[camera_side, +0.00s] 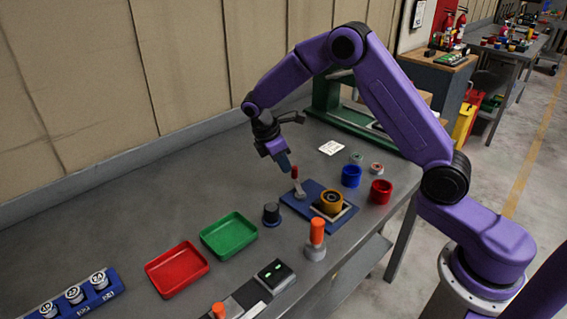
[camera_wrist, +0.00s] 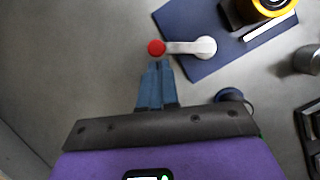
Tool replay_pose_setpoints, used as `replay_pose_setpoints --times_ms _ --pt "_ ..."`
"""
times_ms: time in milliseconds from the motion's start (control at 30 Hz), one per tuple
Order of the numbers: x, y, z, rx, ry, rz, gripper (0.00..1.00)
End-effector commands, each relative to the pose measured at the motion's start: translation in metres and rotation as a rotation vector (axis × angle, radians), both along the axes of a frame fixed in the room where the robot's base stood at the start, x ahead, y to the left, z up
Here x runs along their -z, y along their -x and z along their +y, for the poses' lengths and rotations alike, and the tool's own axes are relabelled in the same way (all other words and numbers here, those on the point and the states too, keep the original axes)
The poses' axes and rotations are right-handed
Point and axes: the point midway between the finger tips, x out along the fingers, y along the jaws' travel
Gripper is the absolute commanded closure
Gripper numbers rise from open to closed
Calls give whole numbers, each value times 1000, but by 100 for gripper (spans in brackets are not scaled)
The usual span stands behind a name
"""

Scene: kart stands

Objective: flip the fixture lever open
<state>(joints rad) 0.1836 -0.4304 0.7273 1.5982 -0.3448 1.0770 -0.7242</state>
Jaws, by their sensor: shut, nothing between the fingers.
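The fixture is a dark blue plate (camera_side: 306,213) with an orange-yellow ring part (camera_side: 331,202) on it. Its lever (camera_side: 298,186) has a grey arm and a red knob, and stands at the plate's far left corner. In the wrist view the lever's light grey arm (camera_wrist: 190,48) runs left from its pivot to the red knob (camera_wrist: 156,48). My gripper (camera_side: 286,168) is shut and empty, beside the red knob in the side view. In the wrist view its blue fingertips (camera_wrist: 157,66) are together just below the knob. I cannot tell whether they touch it.
A blue cup (camera_side: 351,176) and a red cup (camera_side: 381,191) stand right of the plate. A dark knob-like piece (camera_side: 271,214), a green tray (camera_side: 229,235) and a red tray (camera_side: 177,268) lie left. An orange-topped post (camera_side: 316,240) stands in front. The bench behind the trays is clear.

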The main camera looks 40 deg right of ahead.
Motion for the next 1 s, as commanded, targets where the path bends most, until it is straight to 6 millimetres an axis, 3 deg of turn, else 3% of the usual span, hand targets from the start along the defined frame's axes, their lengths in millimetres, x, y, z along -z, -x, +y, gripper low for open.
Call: replay_pose_setpoints --times_ms 1000 --pt "0 2 -14 195 0 0 100"
